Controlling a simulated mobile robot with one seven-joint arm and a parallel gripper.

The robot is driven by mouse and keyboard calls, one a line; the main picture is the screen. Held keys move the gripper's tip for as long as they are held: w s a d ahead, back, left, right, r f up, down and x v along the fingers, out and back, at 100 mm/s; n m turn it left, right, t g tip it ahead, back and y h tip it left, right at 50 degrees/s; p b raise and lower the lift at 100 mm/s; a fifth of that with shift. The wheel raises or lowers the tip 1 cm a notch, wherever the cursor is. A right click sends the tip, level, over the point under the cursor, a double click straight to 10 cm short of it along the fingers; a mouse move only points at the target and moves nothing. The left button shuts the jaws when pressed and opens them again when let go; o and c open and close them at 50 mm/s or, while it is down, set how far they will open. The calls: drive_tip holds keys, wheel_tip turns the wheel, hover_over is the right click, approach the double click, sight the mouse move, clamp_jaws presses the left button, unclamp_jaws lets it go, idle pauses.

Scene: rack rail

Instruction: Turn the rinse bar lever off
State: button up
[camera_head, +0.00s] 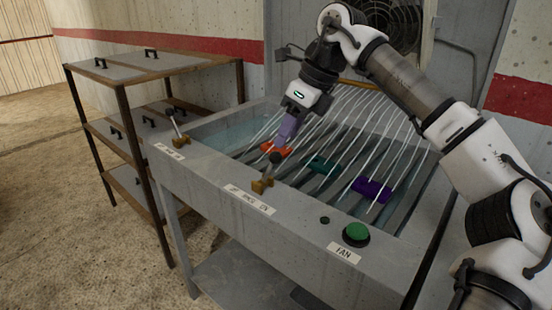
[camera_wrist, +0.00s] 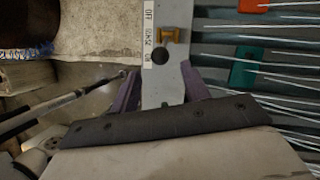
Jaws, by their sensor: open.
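The rinse lever has a black knob (camera_head: 275,158) above a brass mount (camera_head: 262,185) on the tub's front rim. Its rim label (camera_head: 250,199) reads OFF, RINSE, ON. In the wrist view the knob (camera_wrist: 160,56) sits below the mount (camera_wrist: 173,36), beside the label's ON end; the lever appears to lean that way. My gripper (camera_head: 287,130) is open, its purple fingers pointing down above and just behind the knob. In the wrist view the knob appears ahead of the gap between the fingers (camera_wrist: 163,90), apparently untouched.
Thin white arcs like water jets cross the tub (camera_head: 215,165), over red (camera_head: 276,148), green (camera_head: 322,165) and purple (camera_head: 372,190) pieces. Another lever (camera_head: 174,124) stands at the left corner. A green FAN button (camera_head: 356,233) is on the right rim. A shelf rack (camera_head: 150,66) stands left.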

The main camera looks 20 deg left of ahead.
sight(275, 158)
drive_tip(key=x, duration=0.7)
drive_tip(key=shift+a+f, duration=0.15)
drive_tip(key=shift+f, duration=0.05)
clamp_jaws()
